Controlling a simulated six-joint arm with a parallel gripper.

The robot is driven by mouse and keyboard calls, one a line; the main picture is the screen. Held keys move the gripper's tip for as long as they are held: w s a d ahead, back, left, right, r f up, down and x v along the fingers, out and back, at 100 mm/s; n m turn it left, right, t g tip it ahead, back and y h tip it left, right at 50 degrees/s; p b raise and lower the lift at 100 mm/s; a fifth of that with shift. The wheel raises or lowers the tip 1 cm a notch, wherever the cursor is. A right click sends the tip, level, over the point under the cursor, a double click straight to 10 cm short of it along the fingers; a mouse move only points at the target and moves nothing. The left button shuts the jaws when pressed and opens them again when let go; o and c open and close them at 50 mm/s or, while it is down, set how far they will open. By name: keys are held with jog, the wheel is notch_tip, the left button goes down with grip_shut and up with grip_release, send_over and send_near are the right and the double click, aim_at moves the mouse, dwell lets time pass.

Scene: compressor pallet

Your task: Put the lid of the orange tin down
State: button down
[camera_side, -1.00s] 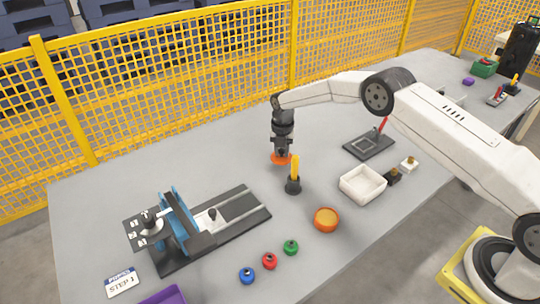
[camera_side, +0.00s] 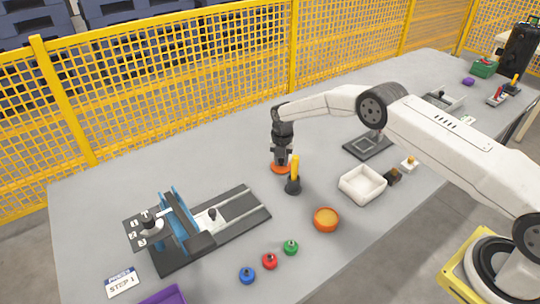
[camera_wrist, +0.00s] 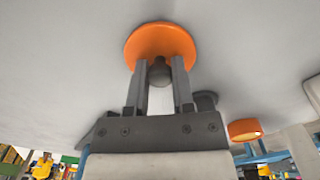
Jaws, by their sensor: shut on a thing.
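The orange lid (camera_side: 280,168) is a flat round disc with a dark knob (camera_wrist: 160,73). My gripper (camera_side: 282,158) is shut on this knob, with a finger on each side of it in the wrist view. The lid is level and very low over the grey table, left of and behind the yellow-handled tool; I cannot tell whether it touches the table. The orange tin (camera_side: 326,220) stands apart, nearer the front of the table, and it also shows in the wrist view (camera_wrist: 245,130).
The yellow-handled tool stands upright in a dark holder (camera_side: 293,186) close to my gripper. A white bin (camera_side: 362,184) is to the right. Blue, red and green knobbed pieces (camera_side: 269,261) stand in front. A black fixture (camera_side: 240,212) is at left. Table behind the lid is clear.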

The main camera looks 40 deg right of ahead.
aim_at(281, 159)
jog(key=shift+c, duration=2.4)
grip_release()
jog(key=shift+f, duration=0.1)
jog(key=shift+r, duration=0.2)
notch_tip(281, 159, up, 12)
